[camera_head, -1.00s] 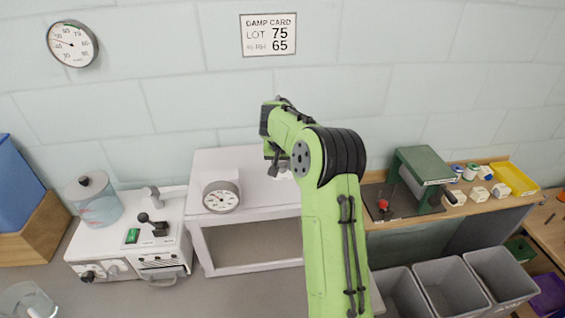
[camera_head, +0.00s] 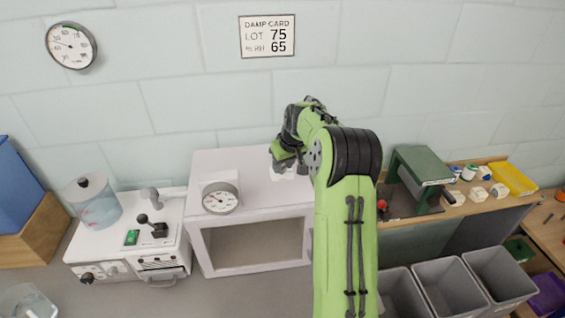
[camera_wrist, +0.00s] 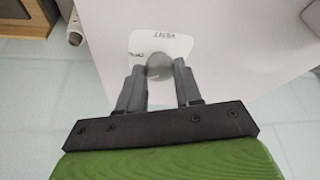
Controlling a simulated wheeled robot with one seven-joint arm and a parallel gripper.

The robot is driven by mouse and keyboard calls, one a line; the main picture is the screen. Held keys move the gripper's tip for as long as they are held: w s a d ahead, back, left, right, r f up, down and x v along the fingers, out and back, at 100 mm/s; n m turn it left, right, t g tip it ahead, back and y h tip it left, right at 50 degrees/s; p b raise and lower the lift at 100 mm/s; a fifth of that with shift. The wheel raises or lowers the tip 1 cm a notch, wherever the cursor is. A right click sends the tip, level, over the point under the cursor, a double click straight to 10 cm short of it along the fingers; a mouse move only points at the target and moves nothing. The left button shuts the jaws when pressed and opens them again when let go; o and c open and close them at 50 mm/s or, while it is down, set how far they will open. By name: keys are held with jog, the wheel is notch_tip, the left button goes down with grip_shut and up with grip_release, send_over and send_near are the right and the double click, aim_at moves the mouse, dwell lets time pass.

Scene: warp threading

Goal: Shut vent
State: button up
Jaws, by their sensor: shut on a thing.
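The vent control is a round grey knob (camera_wrist: 159,66) on a white rounded plate (camera_wrist: 177,45) lettered VENT, on top of the white cabinet (camera_head: 222,163). A second, smaller word is at the plate's left side, partly legible. My gripper (camera_wrist: 158,72) has a finger on each side of the knob and is shut on it. In the head view my gripper (camera_head: 284,163) is at the cabinet top's right part, and it hides the knob there. A bit of the white plate shows under it.
A round dial (camera_head: 220,198) stands at the cabinet's front left. Left of the cabinet is a white machine (camera_head: 110,238) with levers and a jar (camera_head: 95,203). Right are a green device (camera_head: 421,170) on a wooden bench and grey bins (camera_head: 457,280). A damp card (camera_head: 267,36) hangs on the wall.

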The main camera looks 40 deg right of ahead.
jog(key=n+p, duration=0.1)
jog(key=n, duration=0.1)
jog(key=n+y+p, duration=0.1)
jog(key=n+y, duration=0.1)
jog(key=n, duration=0.1)
jog(key=shift+d+r+n+p, duration=0.1)
jog(key=shift+d+n+p, duration=0.2)
jog(key=shift+p, duration=0.1)
jog(key=n+g+y, duration=0.1)
jog(key=n, duration=0.2)
jog(key=shift+w+d, duration=0.1)
jog(key=shift+w, duration=0.05)
jog(key=shift+w+n+g+y, duration=0.1)
jog(key=shift+n+g+y, duration=0.35)
jog(key=shift+n, duration=0.95)
jog(key=o, duration=1)
jog(key=shift+o, duration=0.2)
jog(key=v, duration=0.7)
jog(key=shift+d+r, duration=0.1)
jog(key=shift+r, duration=0.05)
